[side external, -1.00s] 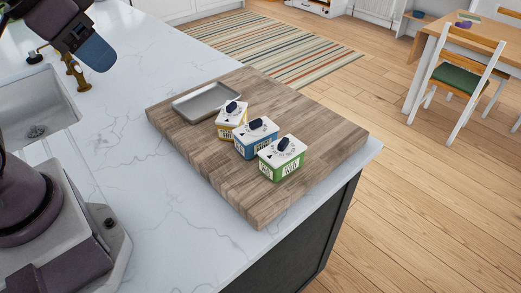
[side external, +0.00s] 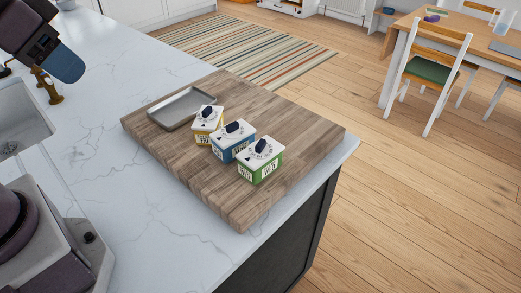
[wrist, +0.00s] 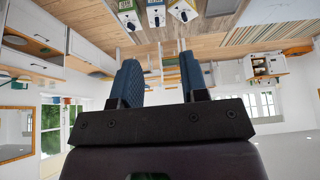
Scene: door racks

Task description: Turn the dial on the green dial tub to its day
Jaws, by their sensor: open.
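The green dial tub (side external: 264,169) stands upright on a wooden board, nearest the camera in a row of three. Its white lid carries a dark dial knob (side external: 261,145) with small marks around it, too small to read. Its front label reads WED. It also shows at the top of the wrist view (wrist: 128,18). My gripper (side external: 66,64) is high at the upper left, well away from the tubs. In the wrist view its two blue fingers (wrist: 160,78) are apart with nothing between them.
A blue tub (side external: 230,149) stands close beside the green one, then a yellow tub (side external: 206,126) labelled FRI. A grey tray (side external: 181,108) lies behind them on the wooden board (side external: 185,165). The white counter (side external: 120,205) is clear to the left; its edge is at the right.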

